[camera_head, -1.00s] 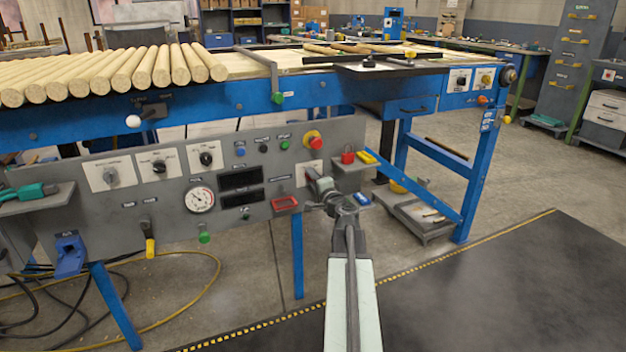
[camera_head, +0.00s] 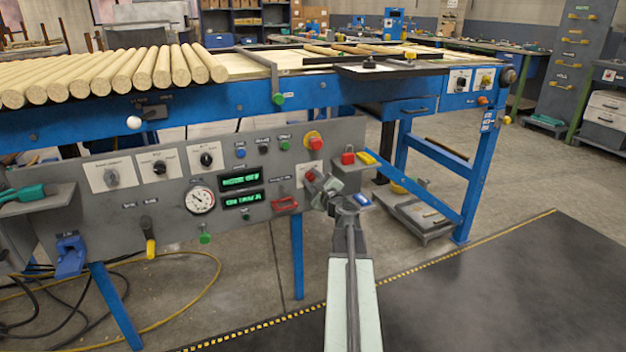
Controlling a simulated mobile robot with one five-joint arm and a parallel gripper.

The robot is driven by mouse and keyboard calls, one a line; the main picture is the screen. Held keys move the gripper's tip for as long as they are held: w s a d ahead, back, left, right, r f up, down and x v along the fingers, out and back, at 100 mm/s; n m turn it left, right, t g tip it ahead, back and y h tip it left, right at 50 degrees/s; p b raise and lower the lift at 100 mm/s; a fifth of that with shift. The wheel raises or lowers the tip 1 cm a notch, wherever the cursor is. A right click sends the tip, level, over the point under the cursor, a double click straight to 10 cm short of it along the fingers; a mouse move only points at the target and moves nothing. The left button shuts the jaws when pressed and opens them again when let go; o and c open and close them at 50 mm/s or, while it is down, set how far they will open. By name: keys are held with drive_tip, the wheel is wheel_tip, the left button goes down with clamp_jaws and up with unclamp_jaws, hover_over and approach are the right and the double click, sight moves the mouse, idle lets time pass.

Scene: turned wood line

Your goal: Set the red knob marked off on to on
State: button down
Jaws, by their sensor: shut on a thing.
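The red knob (camera_head: 311,174) sits on a pale plate at the right end of the grey control panel (camera_head: 262,210). My gripper (camera_head: 318,185) reaches up to it from the front and is shut on it. The off and on marks are too small or covered to read. Left of the knob, two dark displays (camera_head: 240,181) on the panel show lit green characters.
A red and yellow push button (camera_head: 315,142) is just above my gripper. A red tray-like handle (camera_head: 286,205) is close on its left. A small shelf with red and yellow items (camera_head: 348,158) stands close on its right. Open floor lies in front.

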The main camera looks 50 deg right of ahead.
drive_tip(key=shift+s+m, duration=0.1)
drive_tip(key=shift+m, duration=0.4)
drive_tip(key=c, duration=1)
unclamp_jaws()
drive_tip(key=v, duration=0.7)
drive_tip(key=shift+s+a, duration=0.1)
drive_tip(key=shift+s, duration=0.25)
